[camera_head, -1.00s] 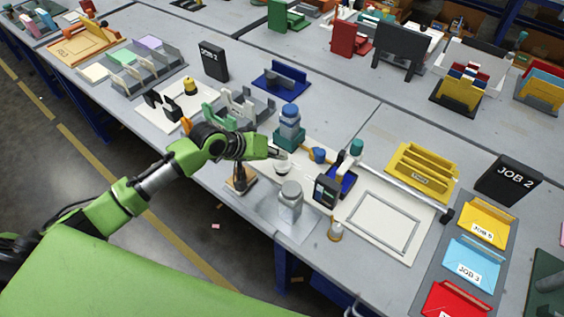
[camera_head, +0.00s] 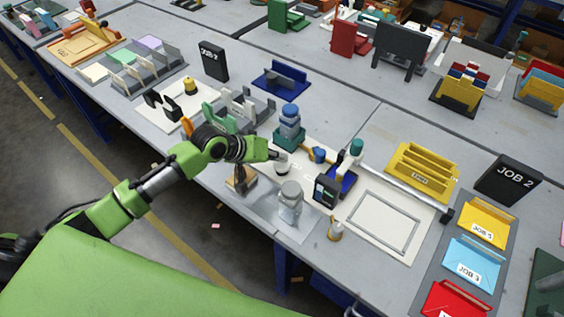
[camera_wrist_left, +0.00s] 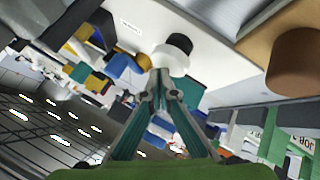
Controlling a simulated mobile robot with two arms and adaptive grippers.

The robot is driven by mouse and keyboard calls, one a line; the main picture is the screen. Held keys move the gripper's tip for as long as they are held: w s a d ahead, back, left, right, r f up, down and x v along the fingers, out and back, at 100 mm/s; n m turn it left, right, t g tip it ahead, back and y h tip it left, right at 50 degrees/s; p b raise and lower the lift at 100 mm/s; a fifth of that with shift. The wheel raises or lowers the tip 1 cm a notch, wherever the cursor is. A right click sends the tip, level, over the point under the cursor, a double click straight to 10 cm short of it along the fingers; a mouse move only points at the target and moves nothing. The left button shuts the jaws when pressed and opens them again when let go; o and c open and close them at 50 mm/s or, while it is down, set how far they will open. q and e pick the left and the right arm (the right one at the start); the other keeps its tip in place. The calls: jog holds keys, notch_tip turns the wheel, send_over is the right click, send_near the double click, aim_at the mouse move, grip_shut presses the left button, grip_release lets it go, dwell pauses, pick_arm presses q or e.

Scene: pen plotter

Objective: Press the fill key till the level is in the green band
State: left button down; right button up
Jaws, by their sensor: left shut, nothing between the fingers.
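My left gripper (camera_head: 279,156) reaches in from the left over the near part of the table, its fingers together and empty. Just below and beyond its tips in the head view is a small round white piece with a dark part (camera_head: 282,169). In the wrist view the closed fingertips (camera_wrist_left: 160,76) overlap the edge of a white round piece with a black top (camera_wrist_left: 175,52); I cannot tell whether they touch it. I cannot tell for sure that this piece is the fill key. No level or green band can be read. My right gripper is not in view.
A blue-topped bottle on a teal base (camera_head: 289,128) stands just behind the gripper. A grey jar (camera_head: 290,196) and a small wooden stand (camera_head: 241,180) are in front. A dark upright box (camera_head: 326,191) stands to the right, beside a white framed board (camera_head: 384,224).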

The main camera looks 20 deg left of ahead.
aim_at(279, 164)
pick_arm(q)
jog(key=shift+f, duration=0.65)
dwell(0.5)
jog(key=shift+r+p, duration=1.1)
jog(key=shift+r, duration=0.1)
notch_tip(279, 164, up, 5)
jog(key=p, duration=0.5)
jog(key=shift+r, duration=0.1)
dwell(0.6)
